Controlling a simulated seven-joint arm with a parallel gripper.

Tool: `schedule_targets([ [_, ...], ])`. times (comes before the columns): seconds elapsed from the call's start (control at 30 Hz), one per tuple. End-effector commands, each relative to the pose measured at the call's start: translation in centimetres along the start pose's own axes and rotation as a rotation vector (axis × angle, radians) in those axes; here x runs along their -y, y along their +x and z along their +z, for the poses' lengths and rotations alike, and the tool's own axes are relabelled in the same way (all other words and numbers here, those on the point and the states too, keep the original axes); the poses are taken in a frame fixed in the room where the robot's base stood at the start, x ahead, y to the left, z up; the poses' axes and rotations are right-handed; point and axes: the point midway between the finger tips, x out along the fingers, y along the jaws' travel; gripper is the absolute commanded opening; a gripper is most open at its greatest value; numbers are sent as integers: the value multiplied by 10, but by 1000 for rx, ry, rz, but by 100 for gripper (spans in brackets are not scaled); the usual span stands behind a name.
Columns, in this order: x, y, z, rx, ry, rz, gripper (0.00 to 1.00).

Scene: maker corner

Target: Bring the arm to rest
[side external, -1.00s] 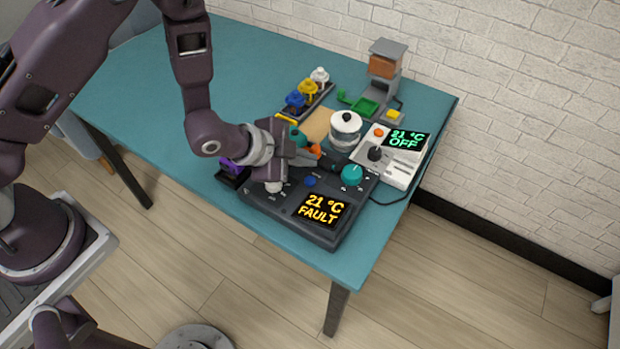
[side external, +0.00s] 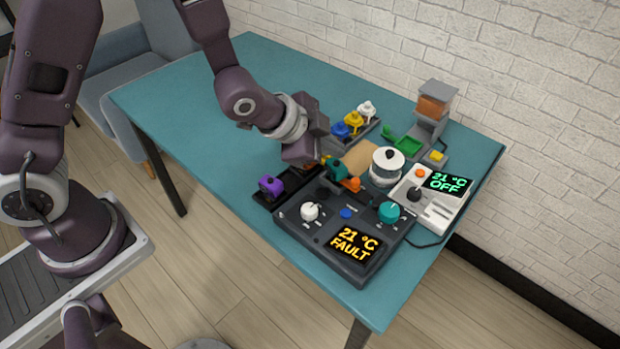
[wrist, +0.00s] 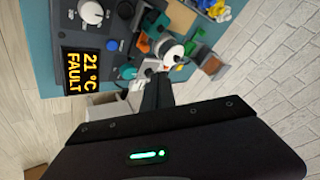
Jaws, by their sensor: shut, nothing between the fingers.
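My gripper (side external: 312,158) is in the air above the back left part of the dark control panel (side external: 290,222), apart from the panel's knobs. In the wrist view its dark fingers (wrist: 158,92) are together with nothing between them. The panel carries a white knob (side external: 309,211), a blue button (side external: 346,213) and a teal knob (side external: 389,211). Its display (side external: 357,244) reads 21 °C FAULT in yellow. The fingertips are hard to make out in the side view against the objects behind.
Near my gripper stand a purple-topped part (side external: 271,186), a white pot (side external: 387,166) with a lid, and a light grey unit (side external: 432,205) whose display reads OFF. A rack of coloured parts (side external: 354,124) and a grey-orange dispenser (side external: 434,105) stand behind. The table's left part (side external: 200,90) is clear.

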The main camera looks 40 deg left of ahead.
Motion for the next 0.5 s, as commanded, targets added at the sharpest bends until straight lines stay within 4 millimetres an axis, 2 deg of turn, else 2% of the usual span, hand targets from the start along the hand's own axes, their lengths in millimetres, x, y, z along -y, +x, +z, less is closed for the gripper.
schedule_targets([
  [0.03,25,-36,-6,22,-93,-29,0],
  [0.07,34,-58,-4,46,-153,-36,0],
  [0.1,43,-87,-2,74,-234,-45,0],
  [0.17,50,-132,6,116,-354,-56,0],
  [0.2,50,-162,13,140,-429,-62,0],
  [0.3,35,-231,35,198,-612,-70,0],
  [0.4,8,-282,56,244,-754,-73,0],
  [0.5,-16,-311,72,276,-844,-74,0],
])
